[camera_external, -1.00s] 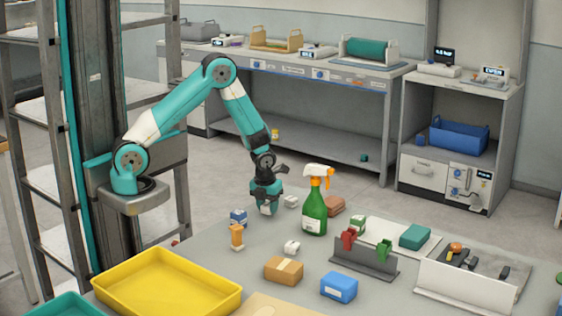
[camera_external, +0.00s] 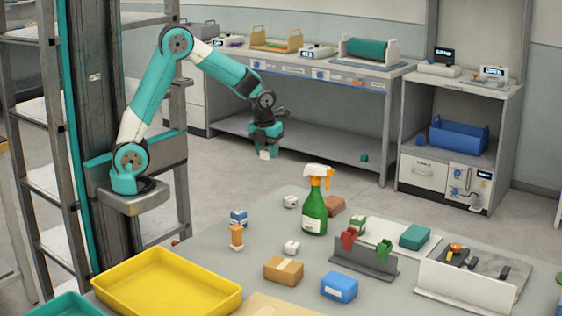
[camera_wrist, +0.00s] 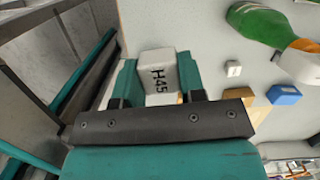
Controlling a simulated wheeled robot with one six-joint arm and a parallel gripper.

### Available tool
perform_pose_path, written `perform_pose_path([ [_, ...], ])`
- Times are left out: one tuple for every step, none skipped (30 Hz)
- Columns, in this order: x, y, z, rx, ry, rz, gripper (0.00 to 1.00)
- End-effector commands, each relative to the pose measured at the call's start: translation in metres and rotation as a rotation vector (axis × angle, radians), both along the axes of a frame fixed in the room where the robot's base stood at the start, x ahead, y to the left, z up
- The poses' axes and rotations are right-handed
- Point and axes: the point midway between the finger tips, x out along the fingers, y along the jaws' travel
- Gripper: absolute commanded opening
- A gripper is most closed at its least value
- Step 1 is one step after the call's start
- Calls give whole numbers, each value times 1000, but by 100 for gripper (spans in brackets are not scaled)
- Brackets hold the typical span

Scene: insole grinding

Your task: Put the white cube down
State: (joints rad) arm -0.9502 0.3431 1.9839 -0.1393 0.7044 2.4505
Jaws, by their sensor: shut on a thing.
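In the wrist view, my gripper (camera_wrist: 158,84) is shut on the cube (camera_wrist: 157,65), with one finger on each side. The cube is held in the air, well above the grey table (camera_external: 205,262) and near its far edge as seen in the external view.
A green spray bottle (camera_external: 314,212) stands on the table, with small white pieces (camera_external: 291,247), a tan box (camera_external: 284,270), a blue box (camera_external: 339,287) and a rack (camera_external: 364,257) nearby. A yellow tray (camera_external: 167,287) lies at front left. A workbench (camera_external: 385,80) stands behind.

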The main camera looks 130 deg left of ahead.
Motion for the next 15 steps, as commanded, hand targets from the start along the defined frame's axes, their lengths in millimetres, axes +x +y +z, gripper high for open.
perform_pose_path([
  [4, -3, 0, 0, 0, -12, 15],
  [8, -6, 0, 0, -1, -22, 15],
  [15, -11, 0, 0, -1, -42, 15],
  [22, -17, 0, 0, -1, -62, 15],
  [30, -23, 0, 0, -1, -84, 15],
  [43, -34, 0, 0, -1, -121, 15],
  [53, -44, 0, 0, -1, -153, 15],
  [64, -55, 0, 0, -1, -187, 15],
  [79, -72, 0, 0, -1, -237, 15],
  [90, -85, 0, 1, -1, -276, 15],
  [101, -100, 0, 1, -1, -316, 15],
  [113, -119, 0, 1, -1, -367, 15],
  [122, -133, 0, 1, -1, -405, 15],
  [131, -149, 1, 1, -1, -444, 15],
  [141, -169, 1, 1, -1, -495, 15],
])
